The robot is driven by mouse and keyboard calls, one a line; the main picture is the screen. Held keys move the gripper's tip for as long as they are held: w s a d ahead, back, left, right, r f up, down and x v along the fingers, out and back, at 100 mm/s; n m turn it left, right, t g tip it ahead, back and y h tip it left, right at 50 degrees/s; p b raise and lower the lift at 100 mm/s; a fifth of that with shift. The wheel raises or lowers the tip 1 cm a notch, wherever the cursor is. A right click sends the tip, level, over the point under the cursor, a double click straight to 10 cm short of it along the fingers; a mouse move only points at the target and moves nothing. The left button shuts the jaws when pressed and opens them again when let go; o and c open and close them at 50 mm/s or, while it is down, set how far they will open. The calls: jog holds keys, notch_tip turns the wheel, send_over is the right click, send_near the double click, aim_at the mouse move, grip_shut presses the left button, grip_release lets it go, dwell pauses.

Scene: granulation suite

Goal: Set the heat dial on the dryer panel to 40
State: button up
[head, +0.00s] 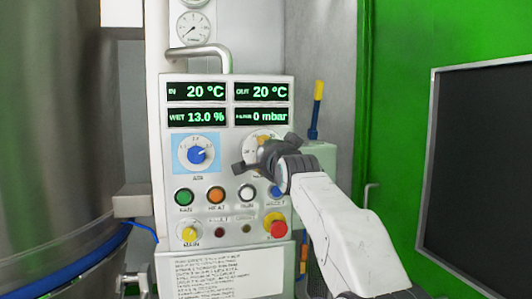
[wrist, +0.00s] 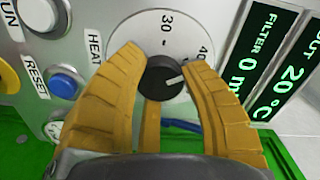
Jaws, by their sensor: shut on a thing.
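The heat dial (wrist: 182,35) shows in the wrist view as a pale round scale marked 30 at the top and 40 at the upper right, partly behind a finger. The HEAT label is to its left. In the head view my gripper (head: 262,160) covers most of the dial on the dryer panel (head: 228,160).
The panel has green readouts (head: 228,105) above and a blue AIR dial (head: 196,154) to the left. Several push buttons and a red knob (head: 275,225) sit below my gripper. A steel vessel (head: 60,120) stands left; a green wall (head: 400,120) is right.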

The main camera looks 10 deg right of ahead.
jog(key=shift+s+r, duration=0.1)
jog(key=shift+r, duration=0.2)
jog(key=o, duration=1.2)
jog(key=shift+f, duration=0.25)
jog(key=s, duration=1.1)
jog(key=shift+s, duration=0.4)
